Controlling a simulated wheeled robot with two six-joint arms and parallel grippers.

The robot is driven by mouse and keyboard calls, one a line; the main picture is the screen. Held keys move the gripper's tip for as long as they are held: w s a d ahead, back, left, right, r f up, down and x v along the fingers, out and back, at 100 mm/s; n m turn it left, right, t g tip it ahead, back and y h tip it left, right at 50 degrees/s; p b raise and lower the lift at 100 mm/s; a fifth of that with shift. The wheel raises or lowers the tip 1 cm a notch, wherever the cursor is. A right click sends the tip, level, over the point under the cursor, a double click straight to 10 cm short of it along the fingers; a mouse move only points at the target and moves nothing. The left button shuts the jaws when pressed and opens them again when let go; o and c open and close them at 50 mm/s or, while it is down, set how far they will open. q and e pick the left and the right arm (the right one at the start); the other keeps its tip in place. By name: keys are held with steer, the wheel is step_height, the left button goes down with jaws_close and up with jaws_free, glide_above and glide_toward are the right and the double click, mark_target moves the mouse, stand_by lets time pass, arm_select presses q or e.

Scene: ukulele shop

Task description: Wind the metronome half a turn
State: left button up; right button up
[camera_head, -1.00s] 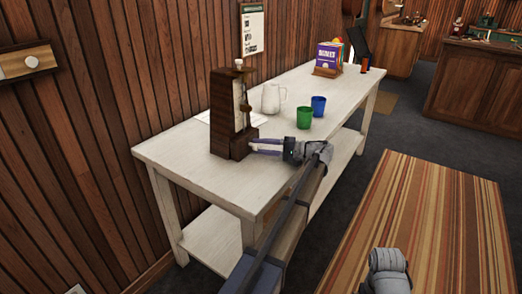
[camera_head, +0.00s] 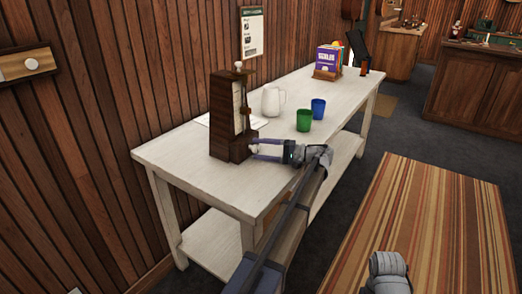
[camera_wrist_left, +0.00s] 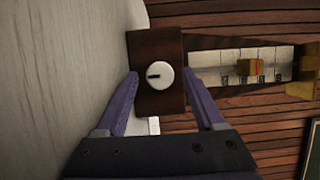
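The dark wooden metronome (camera_head: 222,118) stands upright on the near part of the white table (camera_head: 180,160). In the left wrist view, its base (camera_wrist_left: 155,45) bears a round white knob (camera_wrist_left: 162,76) with a short dark mark pointing left. A pale scale (camera_wrist_left: 222,66) and a brass-coloured weight (camera_wrist_left: 250,68) show beside the base. My left gripper (camera_head: 254,149) is open at the metronome's base. In the left wrist view, its fingertips (camera_wrist_left: 164,84) lie on either side of the knob, with gaps to it. My right gripper is out of view; only a grey part of my right arm shows.
A white pitcher (camera_head: 273,100), a green cup (camera_head: 304,120) and a blue cup (camera_head: 318,107) stand behind the left gripper. A paper sheet lies beside the metronome. Books in a wooden holder (camera_head: 327,73) stand farther back. The wooden wall is close on the left.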

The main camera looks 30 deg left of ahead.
arm_select(q)
steer(key=v, duration=0.7)
steer(key=shift+w+d, duration=0.1)
steer(key=shift+d, duration=0.25)
steer(key=x, duration=0.8)
steer(key=shift+d, duration=0.1)
stand_by(0.4)
